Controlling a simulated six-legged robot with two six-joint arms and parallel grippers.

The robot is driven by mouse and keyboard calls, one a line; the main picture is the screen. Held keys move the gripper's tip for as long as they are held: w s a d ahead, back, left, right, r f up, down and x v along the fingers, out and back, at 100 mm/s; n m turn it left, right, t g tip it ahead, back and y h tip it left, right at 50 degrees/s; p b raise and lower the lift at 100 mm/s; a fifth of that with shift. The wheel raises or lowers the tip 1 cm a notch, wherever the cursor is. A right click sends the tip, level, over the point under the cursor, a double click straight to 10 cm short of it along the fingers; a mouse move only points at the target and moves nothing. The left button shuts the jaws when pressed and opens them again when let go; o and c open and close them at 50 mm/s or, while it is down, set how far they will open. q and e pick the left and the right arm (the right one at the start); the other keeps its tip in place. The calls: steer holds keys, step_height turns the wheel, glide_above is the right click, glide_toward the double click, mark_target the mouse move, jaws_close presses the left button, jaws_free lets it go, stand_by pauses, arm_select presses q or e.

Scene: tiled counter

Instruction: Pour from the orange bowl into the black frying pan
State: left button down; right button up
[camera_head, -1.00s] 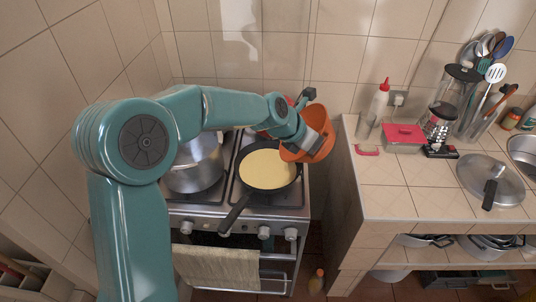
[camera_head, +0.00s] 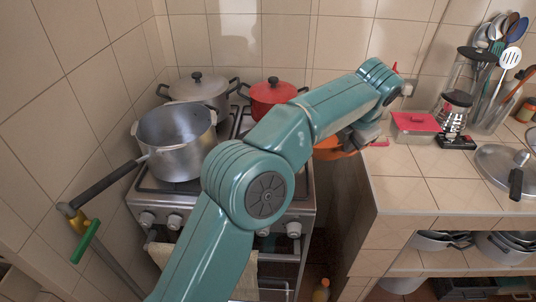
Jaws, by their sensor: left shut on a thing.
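The orange bowl (camera_head: 333,150) shows only in part, low behind my left forearm, between the stove and the tiled counter. My left gripper (camera_head: 352,138) is shut on the orange bowl, near its rim. My arm covers part of the bowl, so its tilt and its inside cannot be told. The black frying pan is hidden behind my left arm.
A large open silver pot (camera_head: 176,150) with a long black handle stands on the stove (camera_head: 165,200). A lidded silver pot (camera_head: 198,92) and a red pot (camera_head: 272,97) are behind it. A red-lidded container (camera_head: 415,124) stands on the counter (camera_head: 405,185).

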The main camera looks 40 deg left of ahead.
arm_select(q)
steer(key=w+d+f+g+y+p, duration=0.1)
steer(key=w+d+f+y+p, duration=0.1)
steer(key=d+f+p, duration=0.25)
steer(key=r+p, duration=0.1)
steer(key=r, duration=0.1)
steer(key=r+p, duration=0.1)
steer(key=p, duration=0.1)
steer(key=r+p, duration=0.1)
steer(key=r, duration=0.1)
steer(key=shift+w+a+r+p, duration=0.15)
steer(key=shift+a+r+p, duration=0.15)
steer(key=shift+r+p, duration=0.05)
steer(key=shift+f, duration=0.1)
steer(key=shift+m, duration=0.3)
stand_by(0.4)
